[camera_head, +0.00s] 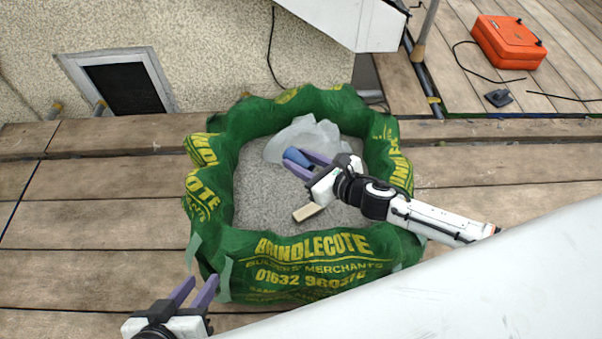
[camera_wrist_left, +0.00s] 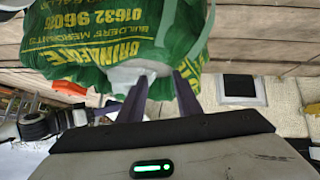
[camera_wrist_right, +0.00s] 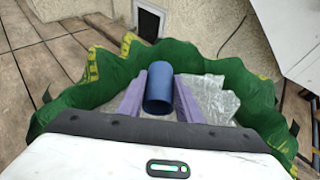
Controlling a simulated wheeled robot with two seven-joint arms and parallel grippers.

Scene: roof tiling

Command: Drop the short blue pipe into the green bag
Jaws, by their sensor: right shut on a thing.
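The short blue pipe (camera_head: 297,157) is between the purple fingers of my right gripper (camera_head: 308,165), which is shut on it. In the right wrist view the pipe (camera_wrist_right: 158,92) shows as a blue tube held between the fingers. The pipe is over the opening of the green bag (camera_head: 315,272); its exact height above the contents is hard to tell. My left gripper (camera_head: 194,292) is open and empty, with its fingers apart, outside the bag at its front left. The bag also fills the upper part of the left wrist view (camera_wrist_left: 60,40).
The bag holds grey gravel (camera_head: 262,195), a crumpled clear plastic sheet (camera_head: 300,138) and a small wooden block (camera_head: 307,212). An orange case (camera_head: 507,42) lies on the planks at the upper right. A rough wall with a dark vent (camera_head: 125,88) stands behind.

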